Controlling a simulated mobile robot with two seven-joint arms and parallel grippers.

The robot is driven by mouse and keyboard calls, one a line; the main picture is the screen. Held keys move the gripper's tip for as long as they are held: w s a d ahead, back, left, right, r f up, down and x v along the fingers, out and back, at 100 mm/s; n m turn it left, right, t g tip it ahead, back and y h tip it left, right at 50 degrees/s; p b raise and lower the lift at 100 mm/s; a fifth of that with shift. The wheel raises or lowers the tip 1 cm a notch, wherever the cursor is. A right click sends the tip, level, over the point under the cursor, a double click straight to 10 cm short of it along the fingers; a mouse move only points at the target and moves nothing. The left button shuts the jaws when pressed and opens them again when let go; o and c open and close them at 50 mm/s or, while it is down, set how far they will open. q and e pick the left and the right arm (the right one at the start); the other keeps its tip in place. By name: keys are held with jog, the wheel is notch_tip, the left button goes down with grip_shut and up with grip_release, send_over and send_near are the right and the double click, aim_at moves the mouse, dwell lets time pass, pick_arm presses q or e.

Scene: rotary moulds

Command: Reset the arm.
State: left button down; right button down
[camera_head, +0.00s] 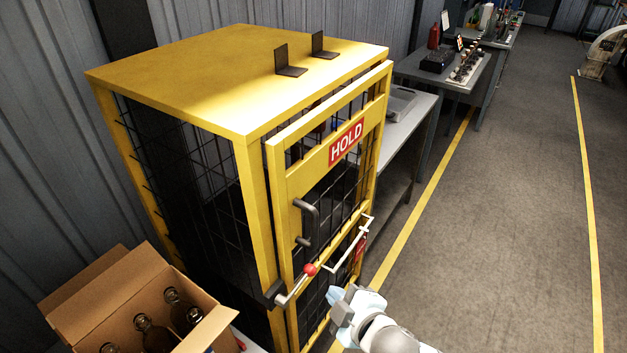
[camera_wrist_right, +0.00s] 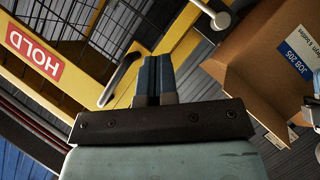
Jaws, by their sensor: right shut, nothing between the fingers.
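My right gripper (camera_head: 343,302) is in the lower middle of the head view, in front of the yellow cage's door and apart from it. In the right wrist view its two dark fingers (camera_wrist_right: 154,78) are together with nothing between them. The yellow mesh cage (camera_head: 215,75) has a door (camera_head: 279,185) with a red HOLD sign (camera_head: 346,143), a dark handle (camera_head: 312,215) and a lever with a red knob (camera_head: 310,269). I cannot tell whether the door is fully closed.
An open cardboard box (camera_head: 200,335) with several brown bottles stands at the lower left, beside the cage. Grey benches (camera_head: 470,75) with equipment run behind the cage. The floor (camera_head: 500,200) to the right is clear, between yellow lines.

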jog(key=s+d+f+m+h, duration=0.1)
jog(key=s+d+f+m, duration=0.5)
jog(key=f, duration=0.2)
jog(key=s+d+f+m+g+h, duration=0.1)
jog(key=s+d+f+m+h, duration=0.1)
jog(key=s+d+f+m, duration=0.4)
notch_tip(320, 180, down, 3)
jog(key=shift+s+d+r+m, duration=0.1)
jog(key=shift+s+d+m, duration=0.3)
jog(key=shift+s+d, duration=0.3)
jog(key=shift+w+d, duration=0.1)
